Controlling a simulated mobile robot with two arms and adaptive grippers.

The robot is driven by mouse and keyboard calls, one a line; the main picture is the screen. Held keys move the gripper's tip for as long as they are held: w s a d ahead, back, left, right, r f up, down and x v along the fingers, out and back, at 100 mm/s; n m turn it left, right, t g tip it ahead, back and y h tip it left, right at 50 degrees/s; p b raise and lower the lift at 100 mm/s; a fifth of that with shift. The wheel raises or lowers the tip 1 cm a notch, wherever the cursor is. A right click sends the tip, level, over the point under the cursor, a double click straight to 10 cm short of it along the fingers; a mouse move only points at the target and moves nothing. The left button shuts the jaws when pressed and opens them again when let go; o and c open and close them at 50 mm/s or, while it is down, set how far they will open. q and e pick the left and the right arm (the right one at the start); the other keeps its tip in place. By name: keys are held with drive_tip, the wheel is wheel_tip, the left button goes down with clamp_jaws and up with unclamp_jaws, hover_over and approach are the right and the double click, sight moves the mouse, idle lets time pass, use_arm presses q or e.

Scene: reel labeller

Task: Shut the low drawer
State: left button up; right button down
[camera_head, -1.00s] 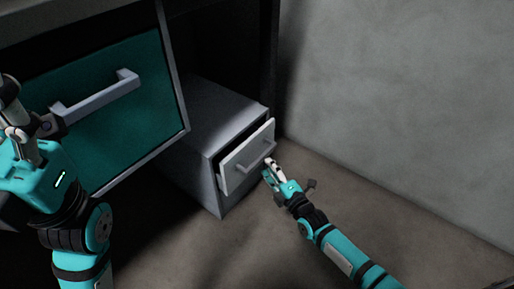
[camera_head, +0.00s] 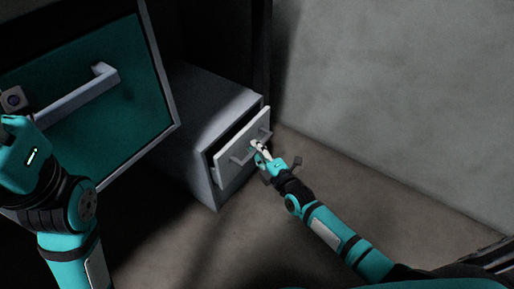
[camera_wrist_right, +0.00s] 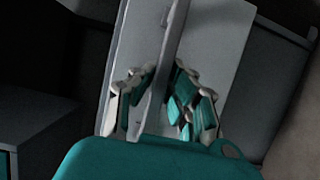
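The low drawer (camera_head: 225,168) is a light grey front on a small grey cabinet (camera_head: 205,118). It stands partly out, with a dark gap behind its front. Its bar handle (camera_head: 237,159) also shows in the right wrist view (camera_wrist_right: 170,62). My right gripper (camera_head: 258,147) is at the handle. In the right wrist view its fingers (camera_wrist_right: 163,98) are spread on either side of the bar, and I cannot tell whether they touch it. My left gripper's teal body (camera_head: 22,150) is at the left edge, with its fingers out of the picture.
A large teal panel (camera_head: 120,115) with a long grey handle (camera_head: 85,92) is at the left, above and in front of the small cabinet. A grey wall (camera_head: 410,100) stands at the right. The floor (camera_head: 350,185) between the drawer and the wall is clear.

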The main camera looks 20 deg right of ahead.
sight(246, 143)
idle(0.4)
drive_tip(key=w+a, duration=0.2)
drive_tip(key=w, duration=0.1)
drive_tip(key=shift+w+a+r, duration=0.1)
drive_tip(key=shift+w+a, duration=0.1)
drive_tip(key=shift+a, duration=0.1)
drive_tip(key=c, duration=1.3)
unclamp_jaws()
drive_tip(key=shift+a, duration=0.1)
drive_tip(key=v, duration=1.2)
